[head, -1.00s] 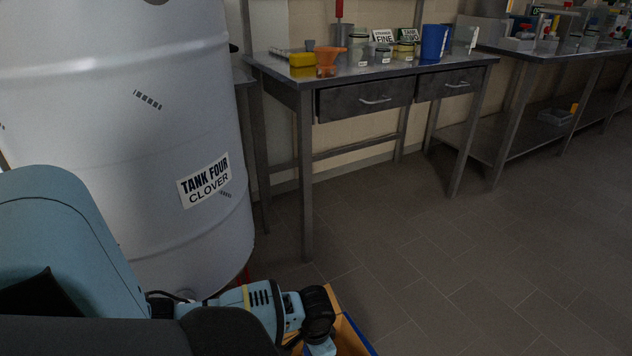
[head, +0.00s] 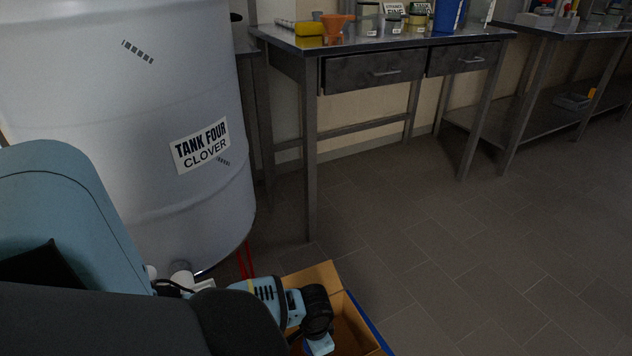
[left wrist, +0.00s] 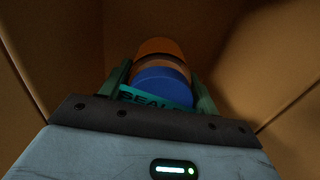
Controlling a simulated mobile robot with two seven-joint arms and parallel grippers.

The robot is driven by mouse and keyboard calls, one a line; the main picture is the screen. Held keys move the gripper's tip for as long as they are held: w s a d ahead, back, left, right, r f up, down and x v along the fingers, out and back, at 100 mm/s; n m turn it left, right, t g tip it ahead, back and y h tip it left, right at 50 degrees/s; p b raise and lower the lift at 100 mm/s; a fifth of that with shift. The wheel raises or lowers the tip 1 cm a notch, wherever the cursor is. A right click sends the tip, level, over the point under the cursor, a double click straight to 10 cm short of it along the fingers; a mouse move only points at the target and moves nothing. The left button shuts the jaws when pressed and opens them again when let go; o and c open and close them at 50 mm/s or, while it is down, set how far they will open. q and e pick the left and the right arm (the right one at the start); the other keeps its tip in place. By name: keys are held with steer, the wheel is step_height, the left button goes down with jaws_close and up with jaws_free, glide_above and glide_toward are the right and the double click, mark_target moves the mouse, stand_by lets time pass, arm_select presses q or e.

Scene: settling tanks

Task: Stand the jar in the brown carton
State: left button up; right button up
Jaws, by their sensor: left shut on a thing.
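The brown carton (head: 352,325) stands open on the floor at the bottom of the head view, partly behind my left arm. My left wrist is over it, and the gripper fingers are hidden there. In the left wrist view, my left gripper (left wrist: 160,90) points into the carton, whose brown walls (left wrist: 45,55) surround it. It is shut on the jar (left wrist: 162,84), which shows blue and orange round parts and a teal band lettered "SEAL". The jar's far end is in shadow, and I cannot tell whether it touches the carton floor. My right gripper is out of view.
A white tank (head: 120,130) labelled "TANK FOUR CLOVER" stands at left, close to the carton. A steel table (head: 385,50) with jars, an orange funnel (head: 336,26) and a blue container (head: 447,14) stands behind. The tiled floor at right is clear.

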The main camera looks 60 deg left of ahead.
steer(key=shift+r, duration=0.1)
arm_select(q)
steer(key=shift+f, duration=0.15)
steer(key=o, duration=1)
steer(key=shift+o, duration=1.3)
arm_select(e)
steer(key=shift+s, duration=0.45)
arm_select(q)
step_height(320, 180, up, 12)
steer(key=p, duration=0.5)
steer(key=shift+r, duration=0.2)
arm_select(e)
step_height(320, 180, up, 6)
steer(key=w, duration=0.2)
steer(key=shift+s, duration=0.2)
